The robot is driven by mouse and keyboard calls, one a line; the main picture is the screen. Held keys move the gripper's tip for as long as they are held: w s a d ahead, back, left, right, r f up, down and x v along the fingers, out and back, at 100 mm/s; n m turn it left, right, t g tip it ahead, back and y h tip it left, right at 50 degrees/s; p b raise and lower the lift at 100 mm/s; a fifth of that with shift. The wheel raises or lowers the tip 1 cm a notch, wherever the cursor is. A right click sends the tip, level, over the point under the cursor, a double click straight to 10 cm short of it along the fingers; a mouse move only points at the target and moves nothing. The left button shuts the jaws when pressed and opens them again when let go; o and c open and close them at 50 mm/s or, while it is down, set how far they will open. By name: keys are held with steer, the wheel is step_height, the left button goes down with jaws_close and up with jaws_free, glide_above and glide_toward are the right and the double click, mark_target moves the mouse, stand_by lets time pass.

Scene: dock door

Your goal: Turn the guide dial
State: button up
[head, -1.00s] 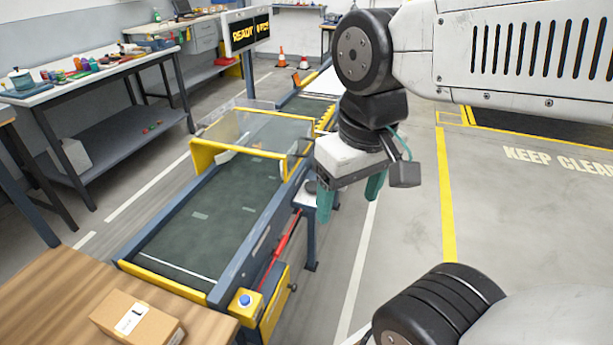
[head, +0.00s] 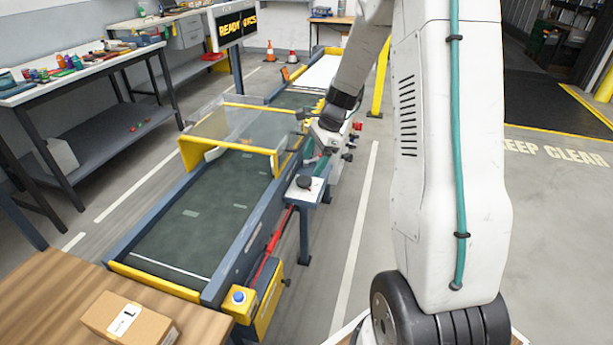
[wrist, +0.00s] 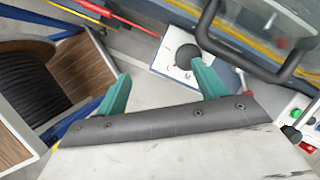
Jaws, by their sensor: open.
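The guide dial (head: 304,182) is a small black knob on a white plate (head: 297,194) beside the conveyor's right rail. In the wrist view the dial (wrist: 187,56) shows close to the tip of the right teal finger; I cannot tell whether they touch. My gripper (head: 320,164) is just behind and right of the dial plate in the head view, with its fingers partly hidden. In the wrist view my gripper (wrist: 160,70) has its two teal fingers wide apart with nothing between them.
The conveyor (head: 200,215) has a clear guard (head: 235,132) over it. A dark bar handle (wrist: 245,55) lies near the right finger. A blue button (head: 239,296) sits on a yellow box. A cardboard box (head: 128,322) is on the wooden table. Floor right of the conveyor is clear.

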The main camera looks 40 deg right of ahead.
mark_target(305, 179)
steer(key=w+f+m, duration=0.1)
steer(key=f, duration=0.2)
steer(key=w+f+m, duration=0.1)
steer(key=w+f, duration=0.1)
steer(key=f, duration=0.1)
steer(key=w+d+f+m+t, duration=0.1)
steer(key=w+f+m, duration=0.1)
steer(key=f, duration=0.2)
steer(key=shift+w, duration=0.1)
